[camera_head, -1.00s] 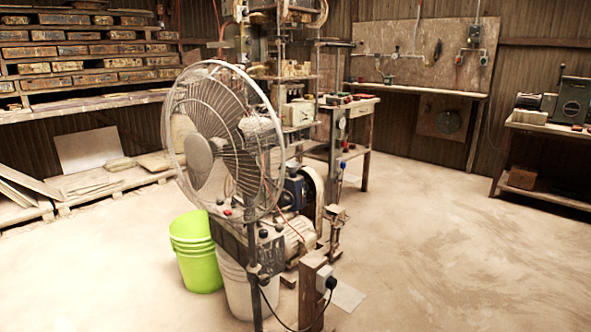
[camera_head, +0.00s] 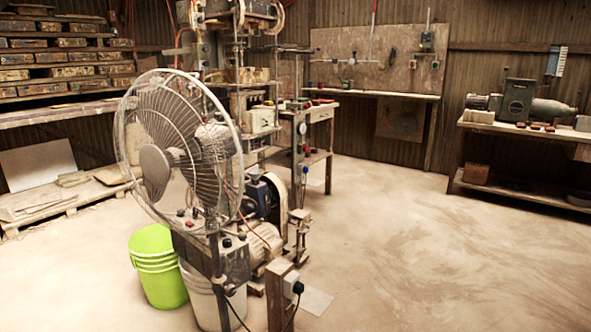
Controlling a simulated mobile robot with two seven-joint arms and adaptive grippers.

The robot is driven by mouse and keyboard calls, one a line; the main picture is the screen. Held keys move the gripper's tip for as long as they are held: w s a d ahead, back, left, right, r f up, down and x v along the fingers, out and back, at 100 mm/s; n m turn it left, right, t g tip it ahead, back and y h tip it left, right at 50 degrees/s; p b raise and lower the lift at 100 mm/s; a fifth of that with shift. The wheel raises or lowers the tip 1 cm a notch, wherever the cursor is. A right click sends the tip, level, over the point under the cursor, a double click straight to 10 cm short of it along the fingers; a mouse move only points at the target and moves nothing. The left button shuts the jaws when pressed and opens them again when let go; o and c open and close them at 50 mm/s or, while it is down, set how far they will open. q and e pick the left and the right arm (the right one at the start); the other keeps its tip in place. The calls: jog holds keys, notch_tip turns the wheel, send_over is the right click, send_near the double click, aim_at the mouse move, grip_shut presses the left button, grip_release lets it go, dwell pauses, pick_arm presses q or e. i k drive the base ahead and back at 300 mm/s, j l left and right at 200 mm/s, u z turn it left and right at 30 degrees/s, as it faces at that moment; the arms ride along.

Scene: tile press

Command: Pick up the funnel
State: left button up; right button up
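I cannot make out a funnel anywhere in the head view. Small items lie on the workbench by the back wall and on the bench at the right, but they are too small to tell apart. Neither of my grippers shows in the head view.
A large fan (camera_head: 155,172) stands at left centre before a tile press (camera_head: 262,118). A green bucket (camera_head: 157,268) and a white bucket (camera_head: 200,300) sit beneath it. A right bench (camera_head: 545,134) bears a grey machine (camera_head: 517,101). The sandy floor (camera_head: 430,250) at centre right is clear.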

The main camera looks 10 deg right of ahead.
aim_at(256, 177)
jog(key=i+l+z, duration=1.1)
jog(key=i+z, duration=0.15)
jog(key=i, duration=0.25)
jog(key=i+l+z, duration=0.1)
jog(key=i+z, duration=0.35)
jog(key=i, duration=0.2)
jog(key=i+u, duration=0.5)
jog(key=i, duration=0.2)
jog(key=i+l+u, duration=0.15)
jog(key=i+u, duration=0.3)
jog(key=i, duration=0.2)
jog(key=i+j+u, duration=0.1)
jog(key=i+u, duration=0.65)
jog(key=u, duration=0.15)
jog(key=i+l+u, duration=0.1)
jog(key=i+u, duration=0.25)
jog(key=u, duration=0.15)
